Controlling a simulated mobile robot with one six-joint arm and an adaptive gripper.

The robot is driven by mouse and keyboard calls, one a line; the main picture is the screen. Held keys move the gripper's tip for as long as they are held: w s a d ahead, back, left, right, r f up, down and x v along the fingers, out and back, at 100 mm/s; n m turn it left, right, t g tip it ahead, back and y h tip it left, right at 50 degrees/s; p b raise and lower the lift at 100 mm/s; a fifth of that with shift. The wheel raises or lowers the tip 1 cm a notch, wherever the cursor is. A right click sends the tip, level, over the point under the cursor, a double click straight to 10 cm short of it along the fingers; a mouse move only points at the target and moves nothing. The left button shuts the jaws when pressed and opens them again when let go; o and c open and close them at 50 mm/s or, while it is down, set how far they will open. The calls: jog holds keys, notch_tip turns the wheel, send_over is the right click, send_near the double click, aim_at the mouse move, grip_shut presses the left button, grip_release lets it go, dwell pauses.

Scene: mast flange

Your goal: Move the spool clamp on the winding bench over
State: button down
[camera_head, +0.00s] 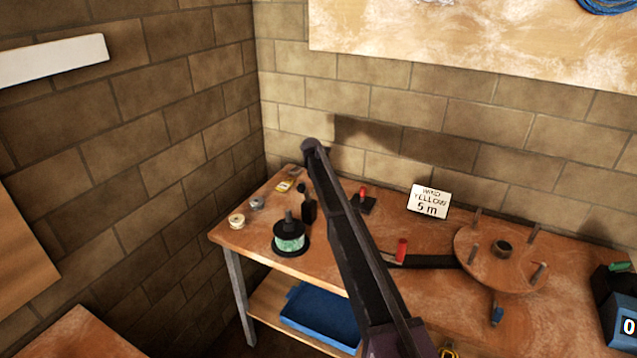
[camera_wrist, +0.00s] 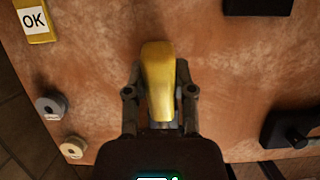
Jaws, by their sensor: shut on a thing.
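In the wrist view my gripper (camera_wrist: 160,100) is shut on a yellow, rounded, elongated handle (camera_wrist: 158,75). A small grey part shows at its lower end between the fingers. Whether this handle belongs to the spool clamp, and whether it is fixed to the bench, I cannot tell. In the head view my gripper (camera_head: 308,209) is a dark shape over the left part of the winding bench (camera_head: 340,255), partly behind my arm; the yellow handle cannot be made out there. A black holder with a green spool (camera_head: 290,243) stands just in front of it.
Two small spools, grey (camera_head: 257,203) and pale (camera_head: 236,221), lie near the bench's left edge. An OK-labelled yellow thing (camera_wrist: 36,20) lies behind them. Red-handled black parts (camera_head: 363,200), (camera_head: 402,250), a sign (camera_head: 429,201) and a pegged winding disc (camera_head: 505,260) are to the right.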

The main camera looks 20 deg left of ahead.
jog(key=shift+d, duration=0.3)
jog(key=shift+c, duration=2.2)
grip_release()
jog(key=shift+a, duration=0.2)
jog(key=shift+r, duration=0.15)
